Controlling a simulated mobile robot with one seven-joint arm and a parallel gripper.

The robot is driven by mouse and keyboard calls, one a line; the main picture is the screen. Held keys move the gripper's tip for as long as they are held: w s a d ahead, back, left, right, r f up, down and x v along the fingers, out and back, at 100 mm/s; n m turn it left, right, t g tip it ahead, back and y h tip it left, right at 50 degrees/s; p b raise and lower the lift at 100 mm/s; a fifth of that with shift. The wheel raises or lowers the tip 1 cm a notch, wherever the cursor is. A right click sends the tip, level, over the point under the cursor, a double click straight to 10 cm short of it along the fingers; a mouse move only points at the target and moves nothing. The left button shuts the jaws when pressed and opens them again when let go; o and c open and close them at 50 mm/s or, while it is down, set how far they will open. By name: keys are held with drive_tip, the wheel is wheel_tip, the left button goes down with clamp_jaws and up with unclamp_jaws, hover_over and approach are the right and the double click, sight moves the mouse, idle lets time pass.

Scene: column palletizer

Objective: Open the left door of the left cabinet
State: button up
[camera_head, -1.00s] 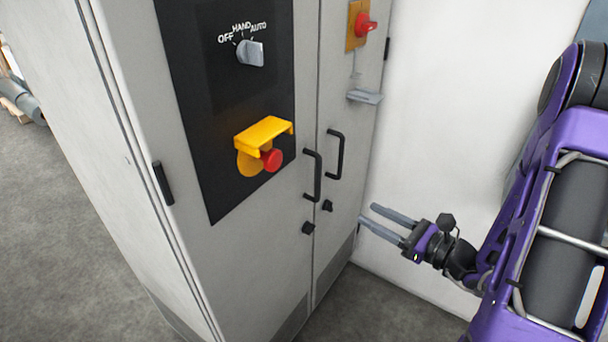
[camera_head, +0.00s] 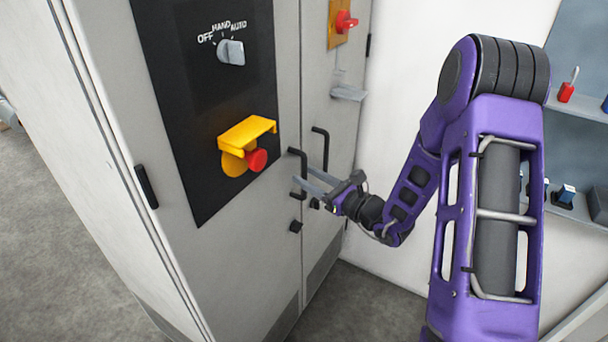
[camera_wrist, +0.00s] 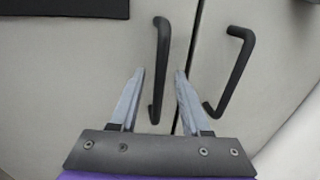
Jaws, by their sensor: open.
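The grey cabinet has a left door (camera_head: 170,240) and a right door (camera_head: 325,230), each with a black bar handle near the middle seam. The left door handle (camera_head: 303,172) is upright; in the wrist view the same handle (camera_wrist: 160,65) stands between the lines of my fingers. My gripper (camera_head: 302,181) is open at the left door handle, its fingers reaching toward it. In the wrist view my gripper (camera_wrist: 160,75) has a finger on each side of the handle's lower part. I cannot tell whether either finger touches it. The left door appears shut.
The right door handle (camera_wrist: 230,70) is close beside my right finger. A yellow-shrouded red button (camera_head: 255,160) and a rotary switch (camera_head: 231,52) sit on the left door's black panel. A shelf (camera_head: 580,110) with small items is at right.

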drive_tip(key=shift+x, duration=0.8)
clamp_jaws()
idle(0.9)
